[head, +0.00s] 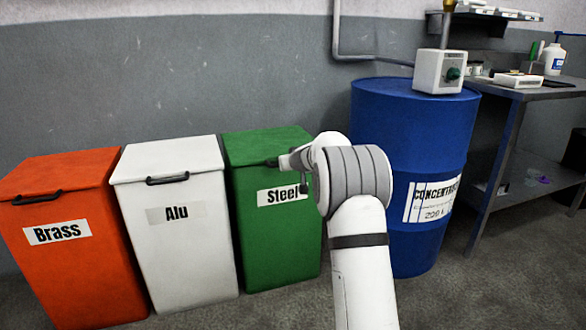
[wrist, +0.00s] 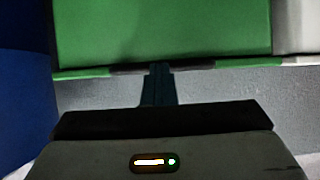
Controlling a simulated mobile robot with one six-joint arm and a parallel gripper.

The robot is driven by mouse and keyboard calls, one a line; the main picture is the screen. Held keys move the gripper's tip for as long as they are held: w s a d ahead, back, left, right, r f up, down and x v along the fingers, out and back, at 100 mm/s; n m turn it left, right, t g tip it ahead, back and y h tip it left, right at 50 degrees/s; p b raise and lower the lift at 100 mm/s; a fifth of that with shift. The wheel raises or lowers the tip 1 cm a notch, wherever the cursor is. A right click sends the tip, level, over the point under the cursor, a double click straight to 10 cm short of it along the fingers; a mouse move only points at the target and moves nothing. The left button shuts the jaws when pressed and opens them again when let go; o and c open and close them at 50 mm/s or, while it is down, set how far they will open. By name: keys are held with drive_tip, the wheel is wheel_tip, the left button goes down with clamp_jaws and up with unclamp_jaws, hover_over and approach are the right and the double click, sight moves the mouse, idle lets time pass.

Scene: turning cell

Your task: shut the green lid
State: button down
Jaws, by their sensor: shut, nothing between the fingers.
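The green bin (head: 278,240) with the label "Steel" stands right of the white bin. Its green lid (head: 262,142) lies flat across the top, level like the neighbouring lids, with no gap that I can see. My gripper (head: 272,162) is shut and empty at the lid's front edge; whether it touches is unclear. In the wrist view the shut fingers (wrist: 158,72) point at the edge of a green surface (wrist: 160,30), over the middle of a dark bar (wrist: 120,69) that looks like the handle. My wrist hides part of the bin's right side.
A white "Alu" bin (head: 185,235) and an orange "Brass" bin (head: 80,275) stand to the left. A blue drum (head: 400,150) is close on the right, with a white box (head: 438,70) on top. A metal workbench (head: 520,92) stands at the far right. A grey wall is behind.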

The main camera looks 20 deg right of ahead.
drive_tip(key=shift+s+f, duration=0.6)
drive_tip(key=shift+s, duration=4.1)
drive_tip(key=s+a+r+n+g+y+p, duration=0.1)
drive_tip(key=s+a+r+g+y+p, duration=0.1)
drive_tip(key=s+a+r+p, duration=0.75)
drive_tip(key=s+a+r+n+g+y+p, duration=0.15)
drive_tip(key=s+a+r+p, duration=0.45)
drive_tip(key=r+p, duration=0.6)
drive_tip(key=s+d+r+m+g+h+p, duration=0.1)
drive_tip(key=s+r+g+p, duration=0.1)
drive_tip(key=s+r+p, duration=0.3)
drive_tip(key=s+d+r+m+g+h+p, duration=0.1)
drive_tip(key=s+r+p, duration=0.4)
drive_tip(key=s, duration=0.9)
drive_tip(key=s+d+r+m+g+h+p, duration=0.1)
drive_tip(key=s+r+g+p, duration=0.2)
drive_tip(key=s+p, duration=0.6)
wheel_tip(320, 180, up, 3)
drive_tip(key=shift+s+f+h, duration=0.1)
drive_tip(key=shift+s+h, duration=0.25)
drive_tip(key=shift+s, duration=0.15)
